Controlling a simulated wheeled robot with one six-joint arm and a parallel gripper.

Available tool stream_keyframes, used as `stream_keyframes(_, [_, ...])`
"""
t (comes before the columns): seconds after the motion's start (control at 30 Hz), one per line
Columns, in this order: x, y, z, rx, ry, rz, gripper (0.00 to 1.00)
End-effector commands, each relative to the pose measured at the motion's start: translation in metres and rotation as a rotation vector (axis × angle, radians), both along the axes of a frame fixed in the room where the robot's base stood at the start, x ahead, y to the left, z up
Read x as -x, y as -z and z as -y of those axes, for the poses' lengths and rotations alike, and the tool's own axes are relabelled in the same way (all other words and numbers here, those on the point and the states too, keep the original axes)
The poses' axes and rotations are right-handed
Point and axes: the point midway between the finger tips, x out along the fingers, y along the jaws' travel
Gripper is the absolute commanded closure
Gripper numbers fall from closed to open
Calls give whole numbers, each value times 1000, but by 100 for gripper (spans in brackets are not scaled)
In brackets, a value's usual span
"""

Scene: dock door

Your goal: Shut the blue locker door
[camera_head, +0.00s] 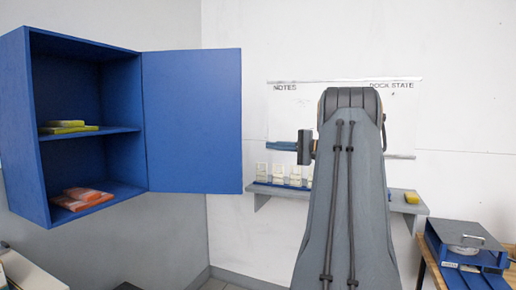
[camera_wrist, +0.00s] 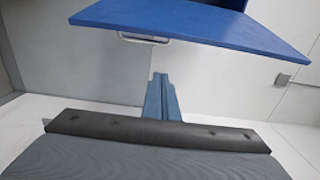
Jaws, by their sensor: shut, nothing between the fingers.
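The blue locker (camera_head: 88,47) hangs on the left with its front open. Its blue door (camera_head: 192,120) stands wide open, swung out to the right of the cabinet. In the wrist view the blue door (camera_wrist: 215,22) crosses the top, with a pale bar handle (camera_wrist: 145,39) at its lower edge. My gripper (camera_head: 268,146) is to the right of the door's free edge, pointing left, with a gap showing between them. In the wrist view my gripper (camera_wrist: 160,76) has its fingers together, empty, below the handle and apart from it.
Yellow-green packets (camera_head: 68,127) lie on the locker's upper shelf and orange packets (camera_head: 82,197) on its bottom. A grey wall shelf (camera_head: 262,188) behind my arm holds several pale items and a yellow block (camera_head: 411,197). A blue box (camera_head: 466,257) stands at the right.

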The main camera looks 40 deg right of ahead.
Motion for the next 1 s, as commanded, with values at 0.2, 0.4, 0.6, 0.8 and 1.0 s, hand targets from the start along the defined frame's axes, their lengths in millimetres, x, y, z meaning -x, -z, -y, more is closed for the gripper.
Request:
stream_keyframes(0.2, [-39, -2, -22, -1, -13, -2, 100])
stream_keyframes(0.4, [-72, -2, -36, 0, -12, -3, 100])
stream_keyframes(0.6, [-83, -3, -48, -1, -7, -5, 100])
stream_keyframes(0.8, [-69, -2, -63, -1, -7, -5, 100])
stream_keyframes(1.0, [-62, 0, -70, -2, -5, -4, 100])
